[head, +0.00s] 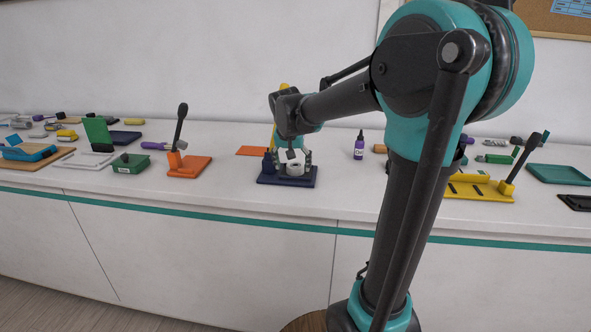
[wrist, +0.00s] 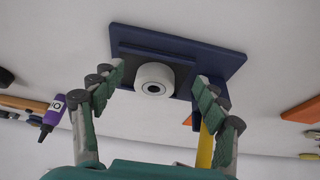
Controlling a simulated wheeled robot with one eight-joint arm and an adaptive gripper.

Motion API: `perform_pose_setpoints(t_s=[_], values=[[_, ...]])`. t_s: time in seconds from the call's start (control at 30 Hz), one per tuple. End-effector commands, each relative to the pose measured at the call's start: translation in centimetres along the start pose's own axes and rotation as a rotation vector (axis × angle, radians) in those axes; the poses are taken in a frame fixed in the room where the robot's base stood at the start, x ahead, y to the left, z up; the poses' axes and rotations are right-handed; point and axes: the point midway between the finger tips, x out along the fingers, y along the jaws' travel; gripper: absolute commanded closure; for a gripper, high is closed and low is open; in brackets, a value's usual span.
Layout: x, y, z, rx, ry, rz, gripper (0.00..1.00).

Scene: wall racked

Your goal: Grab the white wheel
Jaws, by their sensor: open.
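The white wheel (head: 296,168) sits on a dark blue base (head: 300,183) on the counter. In the wrist view, the wheel (wrist: 154,79) shows as a white ring with a dark centre, against the blue base (wrist: 228,62). My gripper (head: 294,158) is over the base, close to the wheel. In the wrist view, my gripper (wrist: 159,80) is open, its green-padded fingers on either side of the wheel. Gaps show between each finger and the wheel, and nothing is held. Part of the wheel is hidden by my gripper in the head view.
A purple bottle (head: 359,146) stands to the right of the base. An orange stand with a dark lever (head: 188,166) is to the left. A yellow stand (head: 480,189) is further right. A yellow bar (wrist: 206,146) shows behind the right finger.

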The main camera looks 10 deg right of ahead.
Motion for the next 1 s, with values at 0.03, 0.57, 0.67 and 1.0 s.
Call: perform_pose_setpoints(t_s=[0.03, 0.57, 0.67, 1.0], values=[[0.1, 0.0, -0.2, 0.000, 0.000, 0.000, 0.26], [4.2, 0.1, -4.0, 0.000, 0.001, 0.000, 0.26], [4.7, 0.1, -4.0, 0.000, 0.001, 0.000, 0.26], [4.7, 0.1, -4.0, 0.000, 0.000, 0.000, 0.41]])
